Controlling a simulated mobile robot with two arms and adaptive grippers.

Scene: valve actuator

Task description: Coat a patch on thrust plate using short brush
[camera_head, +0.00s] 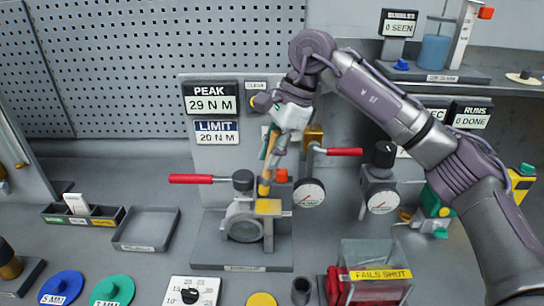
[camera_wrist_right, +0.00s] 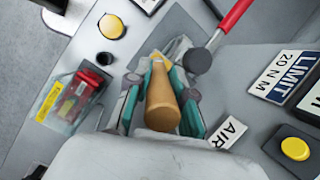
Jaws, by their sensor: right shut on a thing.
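My right gripper (camera_head: 271,150) is shut on the short brush (camera_head: 265,186), whose wooden handle (camera_wrist_right: 162,108) shows between the teal fingers in the wrist view. The brush points down over the valve actuator (camera_head: 243,228) in the middle of the bench. Its lower end is at or just above a yellow-topped block (camera_head: 268,207) on the actuator's right side. I cannot tell whether they touch. No part is clearly marked as the thrust plate. The bristles are hard to make out. My left gripper is not in view.
Red-handled levers (camera_head: 190,179) stick out beside the actuator. Gauges (camera_head: 309,194) stand to its right. A clear "FAILS SHUT" box (camera_head: 375,255) is at the front right. An empty grey tray (camera_head: 146,229) and coloured discs (camera_head: 112,290) lie to the left.

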